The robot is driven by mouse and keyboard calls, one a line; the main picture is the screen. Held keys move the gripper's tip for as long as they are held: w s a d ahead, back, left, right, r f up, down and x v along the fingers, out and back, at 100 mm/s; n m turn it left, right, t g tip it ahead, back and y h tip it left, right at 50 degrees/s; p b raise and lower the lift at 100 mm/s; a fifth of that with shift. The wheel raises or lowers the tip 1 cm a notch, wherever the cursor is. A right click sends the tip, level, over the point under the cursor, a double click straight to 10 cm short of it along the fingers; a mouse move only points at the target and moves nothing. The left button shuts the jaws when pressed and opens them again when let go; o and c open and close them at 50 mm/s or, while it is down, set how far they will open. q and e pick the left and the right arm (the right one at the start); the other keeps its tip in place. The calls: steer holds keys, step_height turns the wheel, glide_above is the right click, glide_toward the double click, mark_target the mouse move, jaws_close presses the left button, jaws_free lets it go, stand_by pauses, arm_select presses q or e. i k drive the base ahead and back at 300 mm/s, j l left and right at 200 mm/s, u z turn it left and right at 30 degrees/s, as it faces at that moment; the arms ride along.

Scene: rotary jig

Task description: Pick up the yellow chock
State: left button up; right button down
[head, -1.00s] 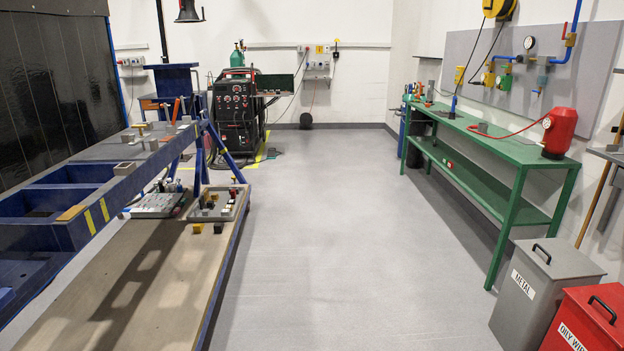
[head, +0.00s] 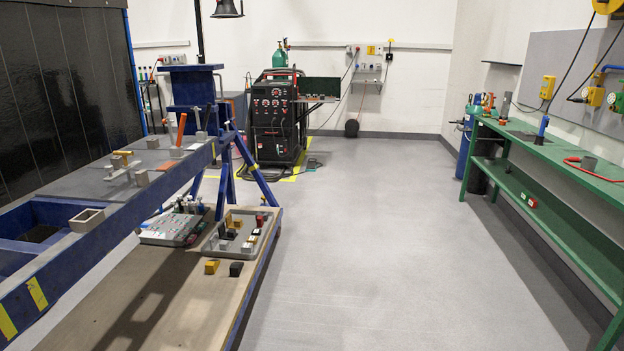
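A small yellow chock (head: 211,267) sits on the tan table top (head: 165,310), in front of the grey tray (head: 208,245). A black block (head: 236,268) stands just to its right, with a small gap. Another yellow piece (head: 247,247) lies in the tray among black, red and whitish pieces. Neither of my grippers is in view.
A flat grey case (head: 165,230) lies left of the tray. The blue jig frame (head: 110,235) runs along the left, with several small blocks on top. A welding machine (head: 275,115) stands behind. The grey floor (head: 390,260) is clear up to the green bench (head: 550,155).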

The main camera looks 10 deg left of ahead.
mark_target(211, 266)
steer(key=i, duration=1.65)
